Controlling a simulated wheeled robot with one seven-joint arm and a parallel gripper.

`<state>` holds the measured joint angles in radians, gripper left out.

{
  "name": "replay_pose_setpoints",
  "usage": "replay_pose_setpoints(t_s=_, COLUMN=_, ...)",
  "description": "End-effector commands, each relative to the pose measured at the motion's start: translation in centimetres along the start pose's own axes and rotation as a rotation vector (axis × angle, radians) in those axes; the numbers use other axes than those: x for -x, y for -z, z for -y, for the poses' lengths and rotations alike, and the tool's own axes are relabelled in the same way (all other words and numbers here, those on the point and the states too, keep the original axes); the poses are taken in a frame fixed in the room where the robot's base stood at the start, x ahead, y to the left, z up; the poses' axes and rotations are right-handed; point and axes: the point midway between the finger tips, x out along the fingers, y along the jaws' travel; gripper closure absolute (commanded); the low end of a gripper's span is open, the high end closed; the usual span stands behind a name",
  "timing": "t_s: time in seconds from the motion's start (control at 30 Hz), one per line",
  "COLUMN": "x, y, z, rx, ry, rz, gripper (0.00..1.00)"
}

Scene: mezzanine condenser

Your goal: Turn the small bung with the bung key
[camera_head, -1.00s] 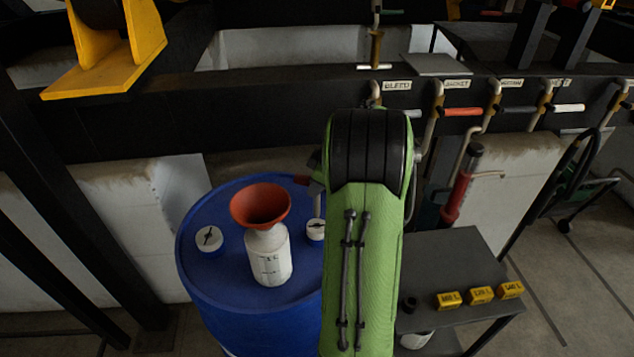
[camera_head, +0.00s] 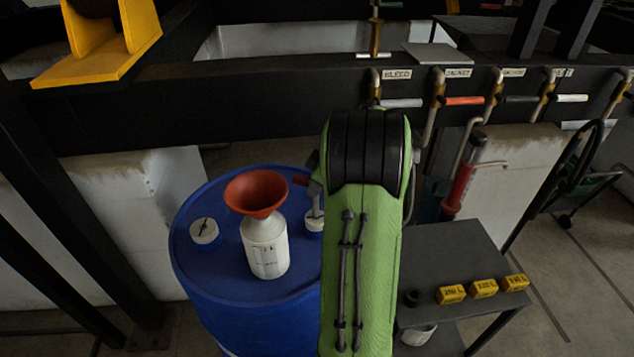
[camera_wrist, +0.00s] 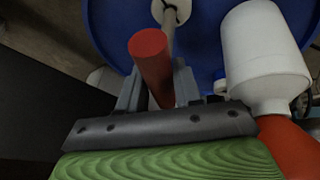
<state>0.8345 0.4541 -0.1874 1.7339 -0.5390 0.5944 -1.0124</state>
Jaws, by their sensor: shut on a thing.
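The bung key has a red handle (camera_wrist: 152,65) and a grey shaft (camera_wrist: 169,32). My gripper (camera_wrist: 157,88) is shut on the handle, a finger on each side. The shaft's far end meets a white bung (camera_wrist: 172,10) on the blue drum; I cannot tell how deeply it is seated. Another white bung (camera_head: 205,231) with a dark slot is on the drum's left side.
A dark side table (camera_head: 455,255) with yellow blocks (camera_head: 484,289) stands right. A black beam with labelled valve handles (camera_head: 464,101) runs behind.

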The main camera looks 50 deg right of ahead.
Motion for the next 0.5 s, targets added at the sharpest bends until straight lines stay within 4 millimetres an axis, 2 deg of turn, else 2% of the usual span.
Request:
replay_pose_setpoints(t_s=0.37, x=-1.8, y=-0.8, z=0.4, rx=0.009, ry=0.004, rz=-0.002, gripper=1.00)
replay_pose_setpoints(t_s=0.5, x=-1.4, y=-0.8, z=0.1, rx=0.171, ry=0.075, rz=-0.038, gripper=1.00)
